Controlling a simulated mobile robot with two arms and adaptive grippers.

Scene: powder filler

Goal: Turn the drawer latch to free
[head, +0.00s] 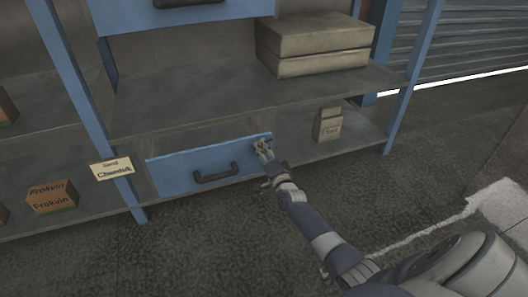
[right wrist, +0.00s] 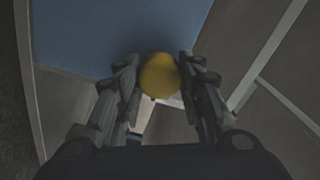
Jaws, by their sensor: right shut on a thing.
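The blue drawer (head: 205,168) with a dark bar handle (head: 215,173) sits low in the shelf unit and looks closed. My right gripper (head: 263,148) is at the drawer's upper right corner. In the right wrist view my right gripper (right wrist: 159,88) is shut on a round yellow knob, the latch (right wrist: 159,75), with one finger on each side. Behind the knob is the blue drawer front (right wrist: 100,35). In the head view the gripper mostly hides the latch, and which way it is turned cannot be told. My left gripper is not in view.
A Frokvin box (head: 52,198) and a label card (head: 111,169) are at the left. The dark floor (head: 220,250) in front is clear.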

